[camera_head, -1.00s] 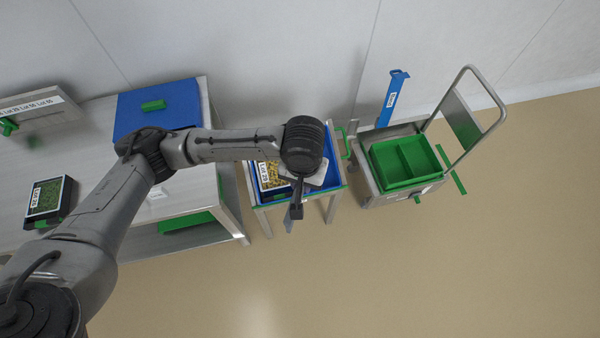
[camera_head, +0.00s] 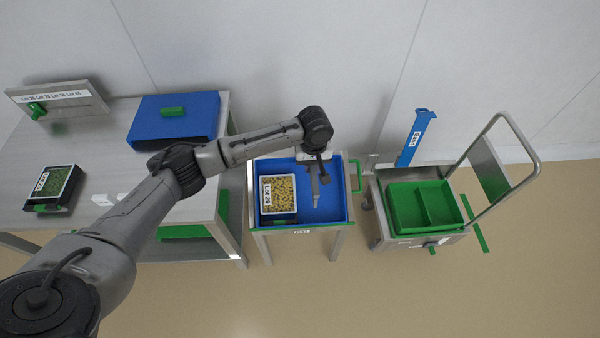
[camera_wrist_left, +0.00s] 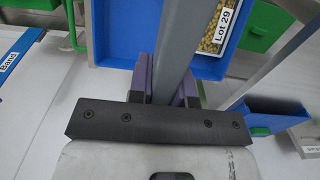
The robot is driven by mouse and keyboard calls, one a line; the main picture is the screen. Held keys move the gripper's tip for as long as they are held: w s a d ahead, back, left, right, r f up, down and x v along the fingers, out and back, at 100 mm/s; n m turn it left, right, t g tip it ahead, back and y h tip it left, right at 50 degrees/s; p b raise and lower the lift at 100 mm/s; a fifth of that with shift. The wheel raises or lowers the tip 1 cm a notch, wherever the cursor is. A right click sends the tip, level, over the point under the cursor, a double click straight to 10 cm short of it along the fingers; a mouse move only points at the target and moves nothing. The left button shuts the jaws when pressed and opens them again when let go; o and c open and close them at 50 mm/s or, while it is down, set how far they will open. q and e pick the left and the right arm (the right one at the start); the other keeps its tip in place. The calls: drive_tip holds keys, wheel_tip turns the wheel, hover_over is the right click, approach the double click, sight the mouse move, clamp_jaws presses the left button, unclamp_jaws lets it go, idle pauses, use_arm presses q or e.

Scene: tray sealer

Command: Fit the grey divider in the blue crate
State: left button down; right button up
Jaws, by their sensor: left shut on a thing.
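The blue crate (camera_head: 330,212) stands on a small stand at the middle in the head view; it also shows in the left wrist view (camera_wrist_left: 117,30). Its left part holds a black tray of yellowish pieces (camera_head: 280,193) labelled Lot 29; its right part is bare. My left gripper (camera_head: 314,170) is over the right part of the crate. It is shut on the grey divider (camera_wrist_left: 178,35), a thin bar that runs across the crate, beside the tray, in the left wrist view. I cannot tell whether the divider touches the crate. My right gripper is not in view.
A trolley with a green divided crate (camera_head: 425,207) and a tall handle stands right of the crate. A blue post (camera_head: 414,140) rises behind it. A steel table (camera_head: 120,200) at left carries a blue box (camera_head: 174,125) and a black tray (camera_head: 52,188). The floor in front is clear.

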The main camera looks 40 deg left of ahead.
use_arm(q)
drive_tip(key=w+a+f+b, duration=0.1)
drive_tip(key=a+f+b, duration=0.2)
drive_tip(key=a+f, duration=0.2)
wheel_tip(320, 180, down, 2)
drive_tip(key=shift+a+f, duration=0.2)
drive_tip(key=shift+f, duration=0.05)
drive_tip(key=shift+f, duration=0.1)
idle(0.4)
drive_tip(key=c, duration=1.1)
unclamp_jaws()
drive_tip(key=shift+o, duration=0.2)
wheel_tip(320, 180, up, 12)
drive_tip(key=p, duration=0.3)
